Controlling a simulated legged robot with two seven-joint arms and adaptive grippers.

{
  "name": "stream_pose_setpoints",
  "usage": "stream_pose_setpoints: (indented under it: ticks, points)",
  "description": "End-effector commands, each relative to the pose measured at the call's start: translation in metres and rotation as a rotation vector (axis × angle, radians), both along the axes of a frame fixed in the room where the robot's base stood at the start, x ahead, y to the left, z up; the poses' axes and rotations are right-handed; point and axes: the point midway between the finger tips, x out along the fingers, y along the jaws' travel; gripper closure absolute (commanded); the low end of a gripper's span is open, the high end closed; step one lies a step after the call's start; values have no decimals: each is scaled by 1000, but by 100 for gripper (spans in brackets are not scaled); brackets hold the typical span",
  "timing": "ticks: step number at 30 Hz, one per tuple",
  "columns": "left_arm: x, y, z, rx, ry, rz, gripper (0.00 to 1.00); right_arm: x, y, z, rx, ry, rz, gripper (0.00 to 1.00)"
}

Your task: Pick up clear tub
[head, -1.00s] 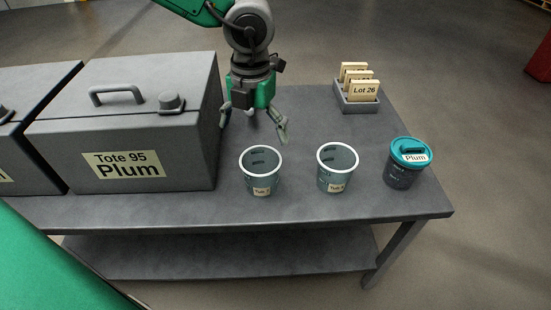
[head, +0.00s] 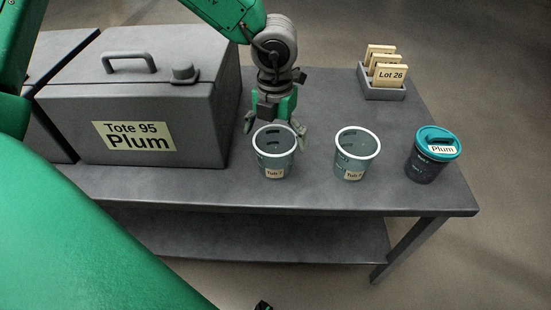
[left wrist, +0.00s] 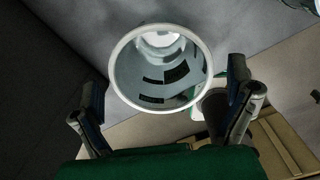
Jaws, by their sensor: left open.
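A clear tub (head: 275,163) with a white rim and a small tub label stands upright on the grey table, right of the large grey tote. A second, similar clear tub (head: 354,165) stands to its right. My left gripper (head: 276,132) is open at the left tub's far side, with a finger showing on either side of its rim. In the left wrist view the open tub (left wrist: 155,72) lies between the two spread fingers (left wrist: 168,98). Contact between fingers and tub cannot be made out. My right gripper is not in view.
Tote 95 Plum (head: 150,125), a lidded grey box, stands close left of the gripper. A dark cup with a teal Plum lid (head: 436,140) stands at the right. A tray (head: 383,93) with lot cards sits at the back right. The back middle table is clear.

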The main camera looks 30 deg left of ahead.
Motion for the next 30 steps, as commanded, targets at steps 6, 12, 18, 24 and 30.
stream_pose_setpoints:
  ticks: [6,12,18,24,30]
  points:
    - [-1,2,-33,2,1,-1,3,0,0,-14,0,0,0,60]
    - [-1,2,-33,1,-1,-1,3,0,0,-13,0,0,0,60]
    - [-1,2,-33,1,0,-1,47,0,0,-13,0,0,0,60]
    - [-1,2,-33,1,0,-1,49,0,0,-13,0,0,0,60]
    - [-1,2,-33,0,0,-1,60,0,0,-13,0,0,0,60]
